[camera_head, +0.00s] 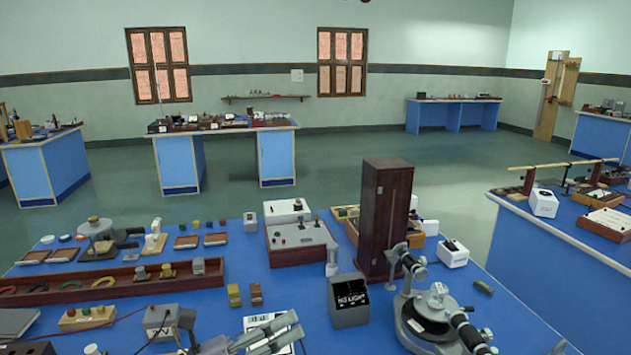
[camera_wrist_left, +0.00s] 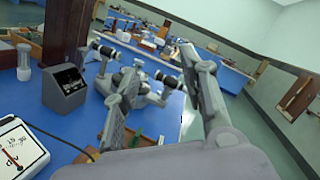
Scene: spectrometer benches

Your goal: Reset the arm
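My left gripper (camera_head: 282,332) reaches in from the bottom edge of the head view, above the front of the blue bench (camera_head: 240,275). In the left wrist view its two grey fingers (camera_wrist_left: 165,75) stand apart with nothing between them, so it is open and empty. A white meter (camera_head: 255,322) lies behind and partly under the fingers in the head view. My right gripper does not show in either view.
A grey spectrometer (camera_head: 430,310) stands right of the gripper, with a dark box (camera_head: 348,300) and tall wooden cabinet (camera_head: 385,220) behind. A power supply (camera_head: 160,322) stands left.

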